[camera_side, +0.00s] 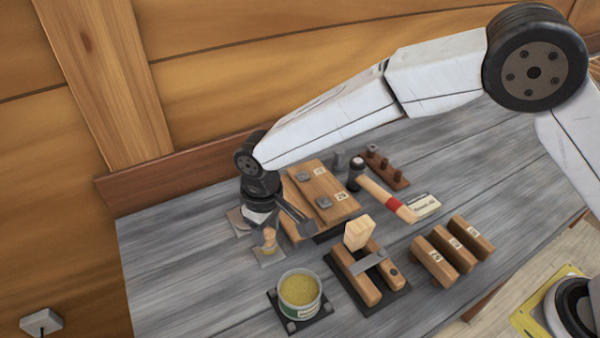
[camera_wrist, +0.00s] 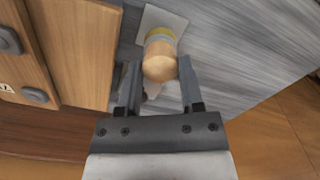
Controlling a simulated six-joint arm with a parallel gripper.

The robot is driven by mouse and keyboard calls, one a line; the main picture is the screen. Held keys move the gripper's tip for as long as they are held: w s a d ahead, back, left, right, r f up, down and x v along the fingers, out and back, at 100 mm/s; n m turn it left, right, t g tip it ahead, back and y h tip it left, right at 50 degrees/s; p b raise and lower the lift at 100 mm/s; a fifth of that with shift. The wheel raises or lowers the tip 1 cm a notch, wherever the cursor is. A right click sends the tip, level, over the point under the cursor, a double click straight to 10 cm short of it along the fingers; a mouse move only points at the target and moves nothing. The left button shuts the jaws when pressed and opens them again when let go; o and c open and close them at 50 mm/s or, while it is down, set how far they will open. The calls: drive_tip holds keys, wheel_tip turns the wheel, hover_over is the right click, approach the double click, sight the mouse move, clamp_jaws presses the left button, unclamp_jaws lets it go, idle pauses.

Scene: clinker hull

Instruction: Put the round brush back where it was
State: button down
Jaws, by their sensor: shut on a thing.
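The round brush (camera_side: 269,238) has a pale wooden knob top and a yellowish band. It is upright over a pale square pad (camera_side: 267,256) at the left of the bench. My gripper (camera_side: 283,222) points down at it. In the wrist view the round brush (camera_wrist: 160,66) sits between the two fingers of my gripper (camera_wrist: 158,72), which are shut on it. The pale pad (camera_wrist: 161,19) shows just beyond it. I cannot tell whether the brush's lower end touches the pad or the bench.
A wooden block (camera_side: 322,200) with grey pieces stands close right of my gripper. A tin of yellow stuff (camera_side: 299,291) is in front. The front left bench is clear.

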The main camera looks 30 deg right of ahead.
sight(268, 231)
drive_tip(key=shift+f, duration=0.6)
drive_tip(key=shift+f, duration=0.2)
drive_tip(key=shift+c, duration=1.2)
unclamp_jaws()
drive_tip(key=shift+r, duration=0.2)
wheel_tip(268, 231, up, 12)
